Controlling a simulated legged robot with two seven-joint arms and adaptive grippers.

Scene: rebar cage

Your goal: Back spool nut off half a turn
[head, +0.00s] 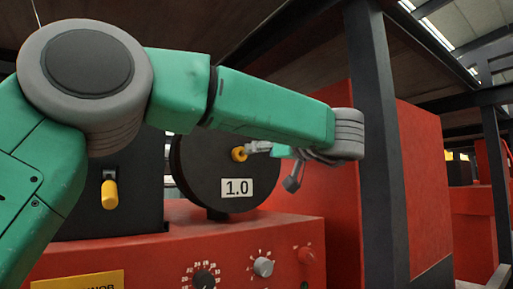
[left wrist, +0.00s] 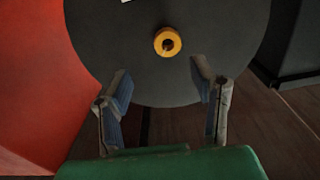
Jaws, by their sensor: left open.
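The spool nut is a small yellow ring (head: 239,154) at the centre of a black spool disc (head: 205,185) with a "1.0" label. In the left wrist view the yellow nut (left wrist: 168,42) shows a dark centre and sits on the dark disc (left wrist: 110,40). My left gripper (left wrist: 163,88) is open and empty, its two fingers apart below the nut in that view. In the head view my left gripper (head: 283,160) is to the right of the nut, with one finger pointing toward it. I cannot tell the exact gap. My right gripper is not in view.
A red machine panel (head: 130,250) with dials and knobs (head: 263,267) lies below the spool. A yellow lever (head: 109,194) is on a black box at left. A dark upright post (head: 380,130) stands close to my left wrist at right.

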